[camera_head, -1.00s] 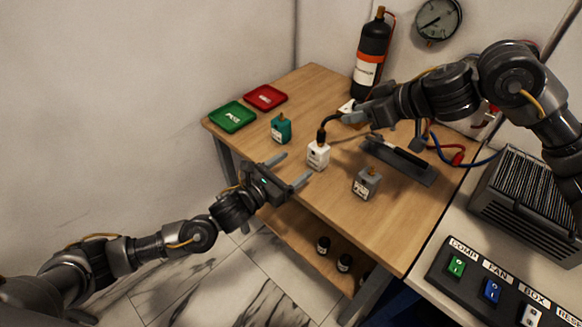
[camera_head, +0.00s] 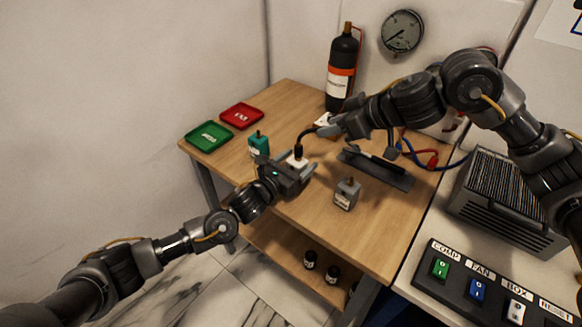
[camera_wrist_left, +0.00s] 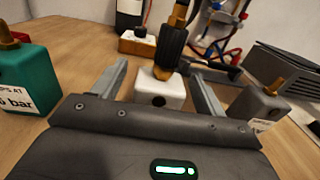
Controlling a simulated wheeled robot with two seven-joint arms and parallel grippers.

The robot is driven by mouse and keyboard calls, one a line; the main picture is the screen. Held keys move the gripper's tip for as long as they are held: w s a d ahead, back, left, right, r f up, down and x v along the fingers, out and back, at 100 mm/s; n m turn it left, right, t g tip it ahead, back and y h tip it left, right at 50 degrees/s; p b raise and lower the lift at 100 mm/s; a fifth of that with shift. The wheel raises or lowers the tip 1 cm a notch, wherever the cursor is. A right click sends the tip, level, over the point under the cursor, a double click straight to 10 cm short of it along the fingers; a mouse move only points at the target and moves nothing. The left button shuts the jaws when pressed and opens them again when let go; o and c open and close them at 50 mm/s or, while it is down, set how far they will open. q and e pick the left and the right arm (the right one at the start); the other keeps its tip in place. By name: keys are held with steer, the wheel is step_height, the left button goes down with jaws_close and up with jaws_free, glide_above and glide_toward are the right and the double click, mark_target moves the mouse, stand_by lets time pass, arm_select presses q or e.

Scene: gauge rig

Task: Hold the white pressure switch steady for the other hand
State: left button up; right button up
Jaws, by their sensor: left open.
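The white pressure switch (camera_head: 298,163) stands upright on the wooden table; it also shows in the left wrist view (camera_wrist_left: 158,92). A black knurled connector (camera_wrist_left: 173,40) with brass at its upper end is on top of it, and a black hose (camera_head: 305,134) curves from there toward my right gripper (camera_head: 326,129). My left gripper (camera_head: 295,166) is open, with one finger on each side of the switch; in the left wrist view (camera_wrist_left: 158,78) gaps show beside the white body. I cannot tell whether the right gripper's fingers are closed on the hose.
A teal switch (camera_head: 259,146) stands left of the white one, a grey switch (camera_head: 346,195) to the right. Green (camera_head: 209,136) and red (camera_head: 241,116) trays lie at the far left. A dark stand (camera_head: 378,170) and black bottle (camera_head: 342,72) are behind. The front tabletop is clear.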

arm_select(q)
steer(key=c, duration=1.2)
steer(key=shift+c, duration=0.2)
stand_by(0.4)
